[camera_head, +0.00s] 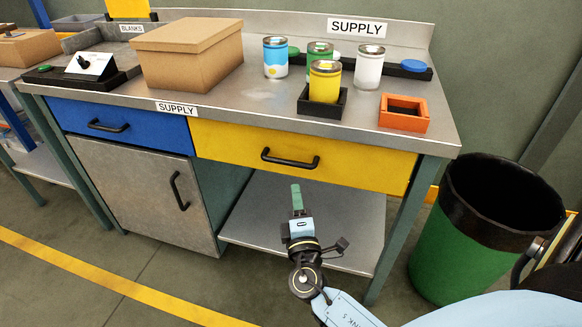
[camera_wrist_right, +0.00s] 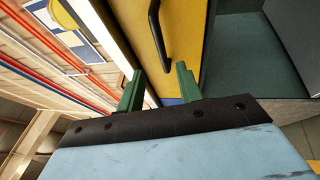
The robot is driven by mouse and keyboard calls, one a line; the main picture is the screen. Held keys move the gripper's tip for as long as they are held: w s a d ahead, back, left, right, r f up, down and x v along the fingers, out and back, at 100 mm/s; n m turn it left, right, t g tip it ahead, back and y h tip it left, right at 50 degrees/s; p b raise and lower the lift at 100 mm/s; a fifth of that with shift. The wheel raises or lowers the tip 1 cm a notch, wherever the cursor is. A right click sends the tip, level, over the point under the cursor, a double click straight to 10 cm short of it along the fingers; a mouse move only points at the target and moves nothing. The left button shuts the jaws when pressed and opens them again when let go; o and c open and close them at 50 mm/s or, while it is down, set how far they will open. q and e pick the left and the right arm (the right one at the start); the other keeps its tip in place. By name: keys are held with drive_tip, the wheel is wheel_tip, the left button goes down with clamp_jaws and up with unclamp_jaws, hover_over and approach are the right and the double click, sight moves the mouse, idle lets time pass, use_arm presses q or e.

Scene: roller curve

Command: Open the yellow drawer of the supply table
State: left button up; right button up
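The supply table has a yellow drawer (camera_head: 350,162) under its right part, and the drawer looks closed, its front flush with the frame. Its black bar handle (camera_head: 290,158) is at the front's middle. In the right wrist view the handle (camera_wrist_right: 160,35) shows beyond the fingers, roughly in line with the gap between them. My right gripper (camera_head: 296,195) is below and in front of the handle, apart from it. In the wrist view its two green fingers (camera_wrist_right: 161,88) stand apart with nothing between them. My left gripper is not in view.
A blue drawer (camera_head: 150,128) and a grey cabinet door (camera_head: 140,185) are left of the yellow drawer. On the tabletop stand a cardboard box (camera_head: 190,55), several cans and an orange tray (camera_head: 404,122). A green bin (camera_head: 455,250) stands at the right. A lower shelf (camera_head: 340,215) lies under the drawer.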

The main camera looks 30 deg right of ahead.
sight(291, 163)
drive_tip(key=x, duration=1.1)
drive_tip(key=shift+w+d, duration=0.1)
drive_tip(key=shift+w, duration=0.2)
clamp_jaws()
